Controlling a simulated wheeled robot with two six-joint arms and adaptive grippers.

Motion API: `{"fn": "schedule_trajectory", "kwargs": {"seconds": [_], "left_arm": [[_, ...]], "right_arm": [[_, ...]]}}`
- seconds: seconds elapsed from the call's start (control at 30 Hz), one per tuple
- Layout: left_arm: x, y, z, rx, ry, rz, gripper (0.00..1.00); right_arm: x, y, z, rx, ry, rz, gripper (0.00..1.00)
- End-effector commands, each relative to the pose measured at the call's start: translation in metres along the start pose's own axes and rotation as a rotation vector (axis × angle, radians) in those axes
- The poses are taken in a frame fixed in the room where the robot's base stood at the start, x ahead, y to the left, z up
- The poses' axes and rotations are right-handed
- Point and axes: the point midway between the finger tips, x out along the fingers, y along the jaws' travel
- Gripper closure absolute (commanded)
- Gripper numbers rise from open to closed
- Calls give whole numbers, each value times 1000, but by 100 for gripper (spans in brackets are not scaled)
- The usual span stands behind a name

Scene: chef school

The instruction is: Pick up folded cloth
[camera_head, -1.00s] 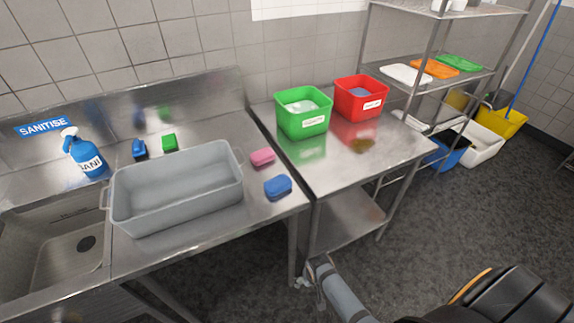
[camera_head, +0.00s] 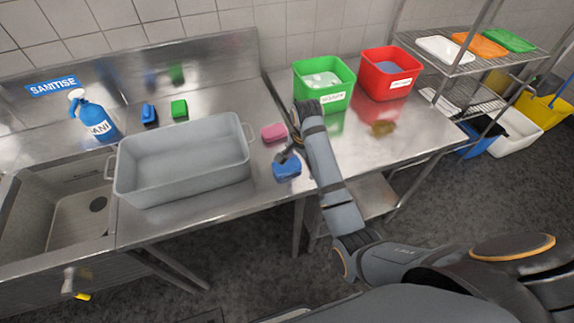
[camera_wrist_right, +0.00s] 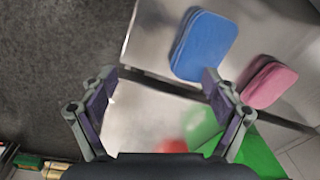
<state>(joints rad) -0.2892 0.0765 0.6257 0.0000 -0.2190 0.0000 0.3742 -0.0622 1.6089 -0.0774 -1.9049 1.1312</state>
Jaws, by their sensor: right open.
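A blue folded cloth (camera_head: 287,171) lies on the steel counter near its front right corner, right of the grey tub. A pink folded cloth (camera_head: 273,132) lies just behind it. My right gripper (camera_head: 286,154) is over the blue cloth's back edge and hides a little of it; contact cannot be told. In the right wrist view my right gripper (camera_wrist_right: 158,98) is open with nothing between its fingers. There the blue cloth (camera_wrist_right: 203,46) is beyond the right finger, and the pink cloth (camera_wrist_right: 269,85) is farther right. My left gripper is not in view.
The grey tub (camera_head: 182,185) stands left of the cloths. A green bin (camera_head: 322,94) and a red bin (camera_head: 390,88) stand on the right-hand table. A blue spray bottle (camera_head: 97,121) and small blue (camera_head: 149,113) and green (camera_head: 179,108) items are at the back left.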

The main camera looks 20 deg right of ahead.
Motion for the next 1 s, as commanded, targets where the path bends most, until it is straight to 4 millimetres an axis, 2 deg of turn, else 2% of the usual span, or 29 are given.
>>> {"fn": "schedule_trajectory", "kwargs": {"seconds": [0.03, 0.1, 0.2, 0.3, 0.4, 0.57, 0.8, 1.0], "left_arm": [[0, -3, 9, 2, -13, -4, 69], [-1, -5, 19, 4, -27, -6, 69], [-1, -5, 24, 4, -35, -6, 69], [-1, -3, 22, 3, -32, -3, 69], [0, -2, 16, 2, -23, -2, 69], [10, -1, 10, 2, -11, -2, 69], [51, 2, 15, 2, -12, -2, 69], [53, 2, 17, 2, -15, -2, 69]], "right_arm": [[-11, -16, -1, 55, -9, 6, 12], [-25, -34, 0, 141, -20, 24, 12], [-46, -55, 2, 250, -30, 50, 12], [-58, -65, 4, 316, -34, 68, 12], [-60, -67, 4, 336, -34, 75, 12], [-49, -66, 5, 335, -34, 74, 12], [-8, -64, 6, 334, -34, 73, 12], [-5, -63, 6, 333, -34, 72, 12]]}}
